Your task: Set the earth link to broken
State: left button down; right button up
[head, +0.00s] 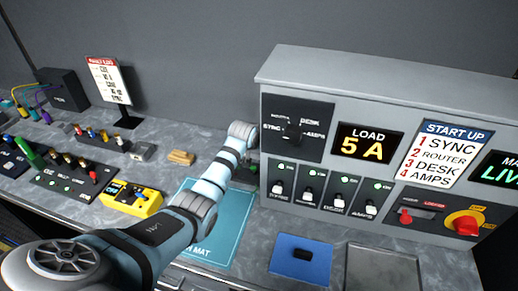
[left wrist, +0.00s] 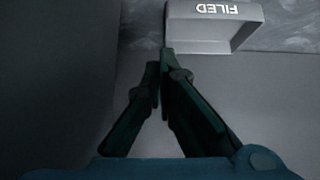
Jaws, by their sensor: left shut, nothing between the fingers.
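I cannot make out a label reading earth link in either view. A small grey box (head: 142,151) with a dark spot on its face stands left of my left arm, but I cannot tell if it is the earth link. My left arm reaches across the bench to the left side of the grey console (head: 300,75). In the left wrist view my left gripper (left wrist: 165,60) is shut and empty, its tips close to a grey tray (left wrist: 212,42) marked FILED, upside down in the picture. My right gripper is out of view.
The console carries a selector (head: 294,130), several toggle switches and a red knob (head: 464,224). A teal mat (head: 232,228) lies under my arm. A blue pad (head: 301,262), yellow device (head: 132,197), wooden block (head: 180,157) and fault log stand (head: 108,80) occupy the bench.

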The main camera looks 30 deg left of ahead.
pick_arm(q)
jog(key=s+d+r+p, duration=0.1)
jog(key=s+r, duration=0.3)
jog(key=s, duration=0.3)
jog(key=shift+s+d+r+p, duration=0.3)
jog(key=shift+p, duration=0.05)
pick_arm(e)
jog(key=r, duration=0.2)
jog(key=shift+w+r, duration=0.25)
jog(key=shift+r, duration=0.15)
pick_arm(q)
jog(key=shift+s+r, duration=0.1)
